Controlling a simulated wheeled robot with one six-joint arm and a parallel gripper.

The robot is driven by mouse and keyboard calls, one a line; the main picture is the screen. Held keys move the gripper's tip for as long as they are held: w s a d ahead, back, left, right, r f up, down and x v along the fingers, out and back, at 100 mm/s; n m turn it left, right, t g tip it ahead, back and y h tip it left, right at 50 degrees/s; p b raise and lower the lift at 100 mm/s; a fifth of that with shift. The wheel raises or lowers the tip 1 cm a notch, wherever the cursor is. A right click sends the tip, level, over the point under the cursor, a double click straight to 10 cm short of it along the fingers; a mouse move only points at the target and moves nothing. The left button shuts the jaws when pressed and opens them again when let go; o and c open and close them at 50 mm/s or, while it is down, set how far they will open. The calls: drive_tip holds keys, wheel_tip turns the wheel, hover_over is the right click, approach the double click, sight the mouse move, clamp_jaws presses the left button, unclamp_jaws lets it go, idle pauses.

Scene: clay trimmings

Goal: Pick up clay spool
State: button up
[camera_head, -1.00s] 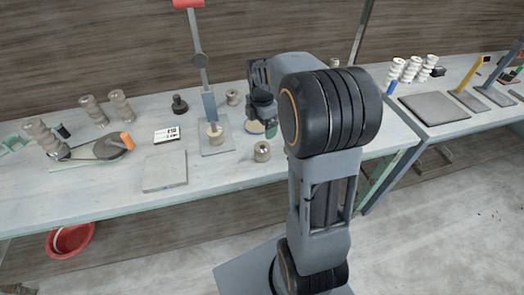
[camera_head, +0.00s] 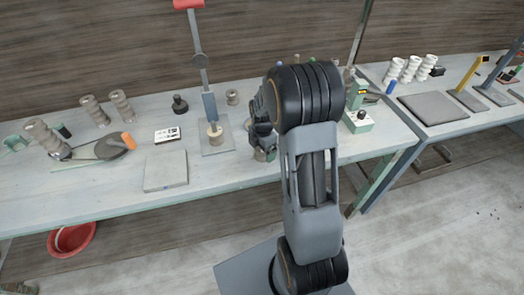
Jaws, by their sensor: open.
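My gripper (camera_head: 262,138) is over the front part of the workbench, pointing down and seen from behind and above. Its jaws are open, though the fingertips are small and dark here. A small beige clay spool (camera_head: 264,155) stands on the bench right at the fingertips and is mostly covered by them. I cannot tell whether the fingers touch it. Another small clay spool (camera_head: 232,97) stands further back. A pale spool-like piece (camera_head: 215,130) sits under the lever press.
A tall lever press (camera_head: 209,105) with a red handle stands left of my gripper. A green-based device (camera_head: 357,121) stands right of my arm. A red basin (camera_head: 72,240) is below.

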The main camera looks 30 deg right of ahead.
drive_tip(key=shift+f, duration=1)
drive_tip(key=shift+c, duration=0.3)
drive_tip(key=c, duration=1.1)
